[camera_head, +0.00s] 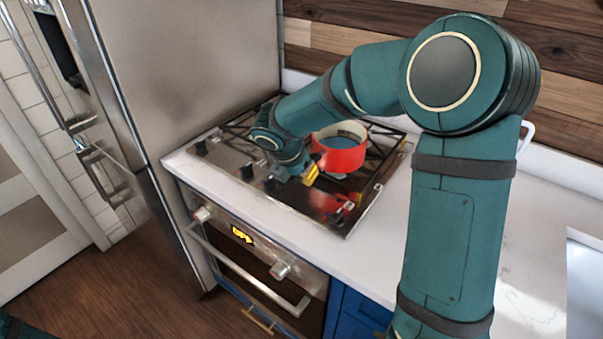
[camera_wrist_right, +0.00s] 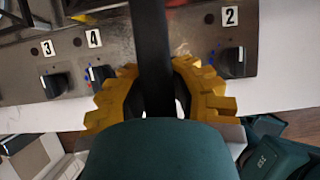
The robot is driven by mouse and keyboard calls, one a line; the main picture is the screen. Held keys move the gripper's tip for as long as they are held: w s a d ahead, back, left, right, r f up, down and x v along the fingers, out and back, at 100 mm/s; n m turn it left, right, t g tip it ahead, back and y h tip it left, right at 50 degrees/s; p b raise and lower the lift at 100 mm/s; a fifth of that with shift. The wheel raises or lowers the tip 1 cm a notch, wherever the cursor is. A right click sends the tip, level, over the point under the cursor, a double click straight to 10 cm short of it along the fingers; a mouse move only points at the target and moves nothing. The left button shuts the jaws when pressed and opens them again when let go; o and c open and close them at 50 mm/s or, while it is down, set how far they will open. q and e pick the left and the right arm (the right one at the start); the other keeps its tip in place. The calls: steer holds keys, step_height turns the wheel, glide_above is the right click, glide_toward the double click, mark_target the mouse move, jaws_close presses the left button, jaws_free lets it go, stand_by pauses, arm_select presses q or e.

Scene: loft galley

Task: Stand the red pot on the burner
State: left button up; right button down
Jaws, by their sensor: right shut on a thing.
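The red pot (camera_head: 343,157) is over the right part of the gas hob in the head view, and looks upright. My right gripper (camera_head: 311,174), with yellow fingers, is at the pot's front left side. In the right wrist view, my right gripper (camera_wrist_right: 158,98) is shut on the pot's long black handle (camera_wrist_right: 151,45), which runs up between the fingers. The burner under the pot is hidden, and I cannot tell whether the pot touches the black grate (camera_head: 379,146). My left gripper is not in view.
The hob (camera_head: 332,216) has a row of front knobs; knobs (camera_wrist_right: 232,58) with number labels show in the wrist view. A steel fridge (camera_head: 190,60) stands left. White counter (camera_head: 365,265) lies right of the hob, with a wooden wall behind. An oven (camera_head: 245,262) is below.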

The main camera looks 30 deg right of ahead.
steer(key=c, duration=0.9)
jaws_free()
steer(key=shift+o, duration=0.2)
